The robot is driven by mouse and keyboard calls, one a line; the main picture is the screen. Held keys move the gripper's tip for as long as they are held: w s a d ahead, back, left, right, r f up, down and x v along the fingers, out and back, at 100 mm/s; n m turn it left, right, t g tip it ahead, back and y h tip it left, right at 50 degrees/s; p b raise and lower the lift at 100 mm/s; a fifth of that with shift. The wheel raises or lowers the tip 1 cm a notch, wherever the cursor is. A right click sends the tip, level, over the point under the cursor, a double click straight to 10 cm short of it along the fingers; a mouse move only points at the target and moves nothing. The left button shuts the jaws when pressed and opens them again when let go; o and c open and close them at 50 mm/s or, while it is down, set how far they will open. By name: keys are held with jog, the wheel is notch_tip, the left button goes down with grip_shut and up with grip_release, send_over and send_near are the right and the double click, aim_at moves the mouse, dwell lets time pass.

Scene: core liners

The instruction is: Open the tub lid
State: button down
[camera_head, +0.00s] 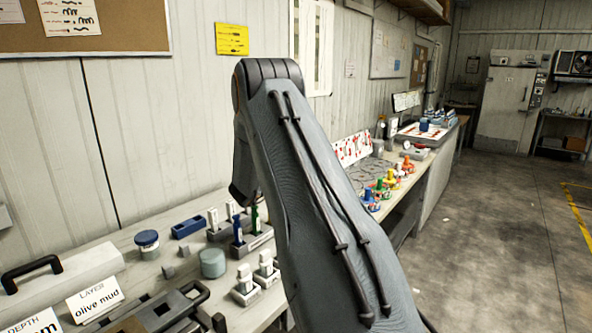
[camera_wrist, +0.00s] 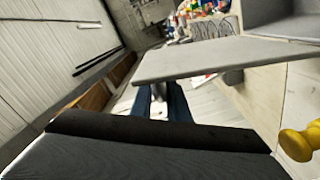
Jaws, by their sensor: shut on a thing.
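In the wrist view, a flat pale grey panel (camera_wrist: 225,61), which looks like the tub lid, stands tilted across the middle. A grey box wall behind it at the upper right looks like part of the tub (camera_wrist: 280,12). My gripper (camera_wrist: 162,100) shows as two dark fingers below the panel's left part, meeting its near edge; it appears shut on the lid, though the contact is partly hidden by a dark bar in front. In the head view my arm hides the gripper, the lid and the tub.
In the head view, the bench holds a white block with a black handle (camera_head: 60,273), a blue-lidded jar (camera_head: 147,243), a grey-green round pot (camera_head: 213,263) and racks of vials. A yellow knob (camera_wrist: 302,141) is close at the right in the wrist view. Open floor (camera_head: 490,250) lies right.

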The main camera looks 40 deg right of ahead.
jog(key=shift+f, duration=0.35)
jog(key=c, duration=1.8)
grip_release()
jog(key=shift+o, duration=0.2)
jog(key=shift+r, duration=0.1)
jog(key=b+v, duration=0.2)
jog(key=v, duration=0.6)
jog(key=shift+w, duration=0.1)
